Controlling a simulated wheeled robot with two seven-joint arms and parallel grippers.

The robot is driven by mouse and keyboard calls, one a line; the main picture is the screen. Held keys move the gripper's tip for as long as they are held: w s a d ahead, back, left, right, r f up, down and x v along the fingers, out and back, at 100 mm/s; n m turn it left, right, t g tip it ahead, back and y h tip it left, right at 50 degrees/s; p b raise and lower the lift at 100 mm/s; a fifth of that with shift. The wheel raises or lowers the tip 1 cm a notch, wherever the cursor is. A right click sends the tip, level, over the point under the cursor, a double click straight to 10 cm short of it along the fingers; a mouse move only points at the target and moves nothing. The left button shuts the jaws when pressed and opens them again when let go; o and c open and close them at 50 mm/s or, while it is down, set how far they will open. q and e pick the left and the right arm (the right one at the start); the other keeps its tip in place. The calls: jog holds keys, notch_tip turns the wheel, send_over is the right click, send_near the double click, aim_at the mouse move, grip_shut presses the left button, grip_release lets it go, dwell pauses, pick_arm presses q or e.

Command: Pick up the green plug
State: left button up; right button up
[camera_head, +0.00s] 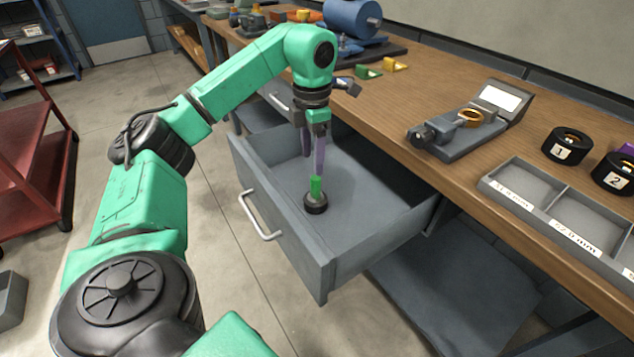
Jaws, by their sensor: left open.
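The green plug (316,187) stands upright in the open grey drawer (375,190), on or in a black round base (316,204). My left gripper (313,170) points down into the drawer with its two purple fingers apart. One fingertip is right at the top of the plug in the picture; I cannot tell whether it touches. The gripper holds nothing that I can see. My right gripper is out of view.
The wooden workbench (450,180) runs behind the drawer. On it are a gauge device (455,140), black rings marked 1 (565,146) and 2 (614,174), and a grey sorting tray (490,187). A blue motor (350,17) stands further back. The drawer floor around the plug is clear.

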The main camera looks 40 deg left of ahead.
aim_at(315, 178)
pick_arm(q)
jog(key=f, duration=0.4)
jog(key=f+b, duration=0.1)
jog(key=f, duration=0.3)
jog(key=shift+w+d+f, duration=0.15)
jog(key=shift+w+f, duration=0.05)
jog(key=shift+r, duration=0.1)
grip_shut()
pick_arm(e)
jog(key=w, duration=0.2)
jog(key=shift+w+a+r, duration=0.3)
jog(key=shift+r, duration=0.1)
